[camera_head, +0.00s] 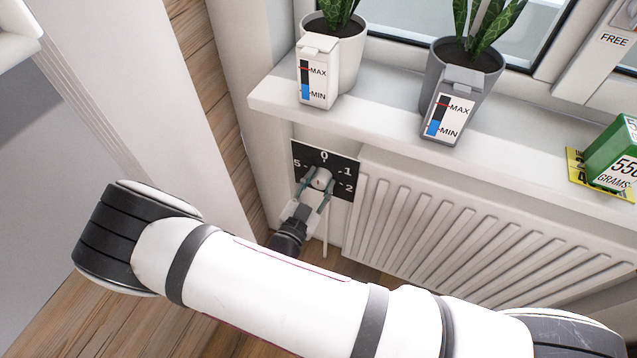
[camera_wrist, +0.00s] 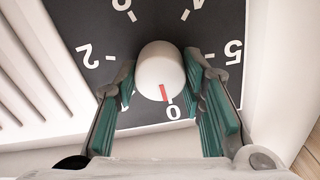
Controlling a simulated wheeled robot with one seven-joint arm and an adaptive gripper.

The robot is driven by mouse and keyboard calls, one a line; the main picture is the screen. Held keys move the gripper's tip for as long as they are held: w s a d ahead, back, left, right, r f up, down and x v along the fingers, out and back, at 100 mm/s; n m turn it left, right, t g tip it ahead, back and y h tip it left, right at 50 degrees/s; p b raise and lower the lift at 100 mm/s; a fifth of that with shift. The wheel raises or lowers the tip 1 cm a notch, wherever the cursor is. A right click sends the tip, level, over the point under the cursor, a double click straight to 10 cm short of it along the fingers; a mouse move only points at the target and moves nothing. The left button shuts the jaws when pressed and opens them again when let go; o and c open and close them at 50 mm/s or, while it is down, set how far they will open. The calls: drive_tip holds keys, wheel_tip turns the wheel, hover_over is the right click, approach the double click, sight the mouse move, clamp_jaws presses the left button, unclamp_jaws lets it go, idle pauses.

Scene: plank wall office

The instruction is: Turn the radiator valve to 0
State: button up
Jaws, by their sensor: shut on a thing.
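The radiator valve knob (camera_head: 321,177) is white and sits in front of a black dial plate (camera_head: 345,169) at the radiator's left end. In the wrist view the knob (camera_wrist: 158,68) carries a red mark on its near face. The mark points down at, or very close to, the 0 (camera_wrist: 174,112) on the dial plate (camera_wrist: 185,20). My gripper (camera_head: 314,190) reaches up to the knob from below. In the wrist view my gripper (camera_wrist: 160,80) has its green-padded fingers on either side of the knob, shut on it. Part of the dial's numbers is hidden by the fingers.
The white ribbed radiator (camera_head: 440,225) runs to the right of the dial. A white windowsill (camera_head: 385,125) overhangs it, with a white planter (camera_head: 348,55), a grey planter (camera_head: 480,85) and a green box (camera_head: 612,155) on it. A white panel (camera_head: 150,90) stands at the left.

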drive_tip(key=o, duration=1.1)
drive_tip(key=shift+o, duration=0.2)
drive_tip(key=shift+s, duration=0.1)
drive_tip(key=v, duration=1.2)
